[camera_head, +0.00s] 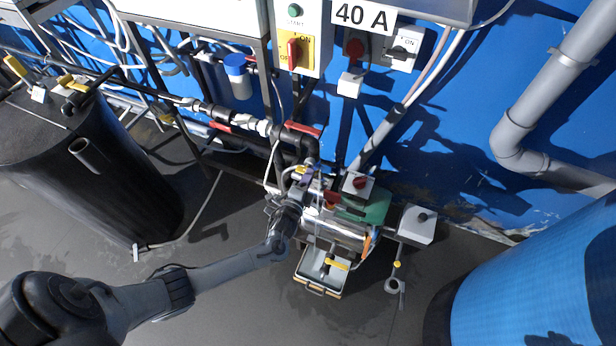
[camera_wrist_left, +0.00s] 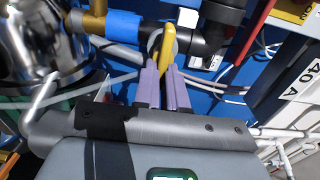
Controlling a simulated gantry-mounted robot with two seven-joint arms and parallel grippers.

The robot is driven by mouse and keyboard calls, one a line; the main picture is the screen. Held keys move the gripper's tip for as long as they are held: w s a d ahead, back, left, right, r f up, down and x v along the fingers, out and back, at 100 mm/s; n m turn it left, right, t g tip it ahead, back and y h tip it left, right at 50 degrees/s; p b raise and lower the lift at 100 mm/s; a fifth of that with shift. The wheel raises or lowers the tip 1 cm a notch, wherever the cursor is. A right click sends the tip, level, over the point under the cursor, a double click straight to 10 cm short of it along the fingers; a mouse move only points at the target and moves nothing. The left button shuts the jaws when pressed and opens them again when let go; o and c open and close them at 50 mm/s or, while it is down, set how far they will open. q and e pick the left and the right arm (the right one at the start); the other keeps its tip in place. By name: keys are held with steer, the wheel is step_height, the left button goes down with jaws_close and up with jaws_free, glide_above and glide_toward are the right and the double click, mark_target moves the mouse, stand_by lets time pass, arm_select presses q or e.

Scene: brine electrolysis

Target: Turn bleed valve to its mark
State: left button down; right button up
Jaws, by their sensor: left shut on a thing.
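My left gripper (camera_head: 304,182) is at the pipework above the shiny metal vessel (camera_head: 340,232). In the left wrist view its two pale purple fingers (camera_wrist_left: 167,72) are shut on the yellow lever (camera_wrist_left: 168,40) of a small valve, which I take to be the bleed valve. The lever stands about upright between the fingertips, in front of a round pale fitting. The valve sits between a blue-sleeved brass pipe (camera_wrist_left: 122,24) and a black pipe (camera_wrist_left: 200,42). The fingers hide the lever's lower end. I cannot make out a mark. My right gripper is not in view.
Red-handled pipework (camera_head: 302,130) runs close behind the gripper. A tray (camera_head: 318,287) with a yellow-handled tap is below the vessel. A black tank (camera_head: 90,190) stands left and a blue drum (camera_head: 545,280) right. Bare floor lies in front.

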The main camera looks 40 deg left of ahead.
arm_select(q)
steer(key=c, duration=1.2)
jaws_free()
steer(key=shift+s, duration=0.1)
steer(key=p+v, duration=0.2)
steer(key=v, duration=0.8)
steer(key=shift+s, duration=0.3)
steer(key=shift+d, duration=0.1)
